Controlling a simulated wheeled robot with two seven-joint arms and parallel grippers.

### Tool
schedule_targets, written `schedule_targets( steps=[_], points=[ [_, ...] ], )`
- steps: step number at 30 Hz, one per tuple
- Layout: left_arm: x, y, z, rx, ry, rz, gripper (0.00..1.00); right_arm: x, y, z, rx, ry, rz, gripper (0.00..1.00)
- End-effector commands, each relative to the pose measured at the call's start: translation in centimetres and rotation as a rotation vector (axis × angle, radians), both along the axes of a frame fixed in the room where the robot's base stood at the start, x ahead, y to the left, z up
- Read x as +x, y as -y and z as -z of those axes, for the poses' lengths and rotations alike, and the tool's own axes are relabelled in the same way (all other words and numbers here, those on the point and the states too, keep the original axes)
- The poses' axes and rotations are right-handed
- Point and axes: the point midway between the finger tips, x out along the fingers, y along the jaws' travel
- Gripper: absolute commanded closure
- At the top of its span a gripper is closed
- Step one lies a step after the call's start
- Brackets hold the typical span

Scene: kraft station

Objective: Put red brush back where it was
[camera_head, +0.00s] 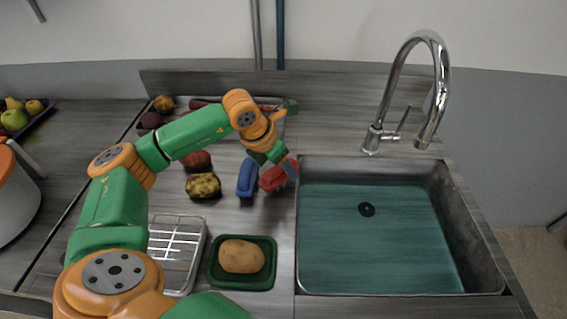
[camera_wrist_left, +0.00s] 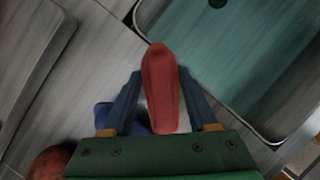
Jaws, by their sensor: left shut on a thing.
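The red brush (camera_head: 273,178) is between the fingers of my left gripper (camera_head: 283,168), beside the sink's left edge. I cannot tell whether the brush touches the counter. A blue brush (camera_head: 247,178) lies just left of it on the counter; in the wrist view the blue brush (camera_wrist_left: 128,119) is partly hidden behind the gripper. My right gripper is not in view.
The sink (camera_head: 380,240) with teal water lies to the right, with a tall faucet (camera_head: 440,80) behind. A green tray (camera_head: 213,270) holds a potato (camera_head: 241,256). A wire rack (camera_head: 180,240) and a dirty potato (camera_head: 203,185) are on the left. My left arm covers part of the counter.

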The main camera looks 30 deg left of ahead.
Motion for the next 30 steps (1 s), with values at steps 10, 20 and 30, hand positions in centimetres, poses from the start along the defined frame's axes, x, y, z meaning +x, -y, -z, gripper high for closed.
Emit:
schedule_targets(
  steps=[10, 20, 30],
  points=[
    [0.0, 0.0, 0.9, -0.001, 0.002, 0.0, 0.93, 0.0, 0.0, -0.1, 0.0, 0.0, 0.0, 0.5],
    [0.0, 0.1, 0.9, -0.002, 0.001, -0.001, 0.11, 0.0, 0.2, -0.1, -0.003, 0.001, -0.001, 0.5],
    [-1.5, -0.6, -2.9, 0.0, 0.008, 0.0, 0.11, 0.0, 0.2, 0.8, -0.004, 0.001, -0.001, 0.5]
  ],
)
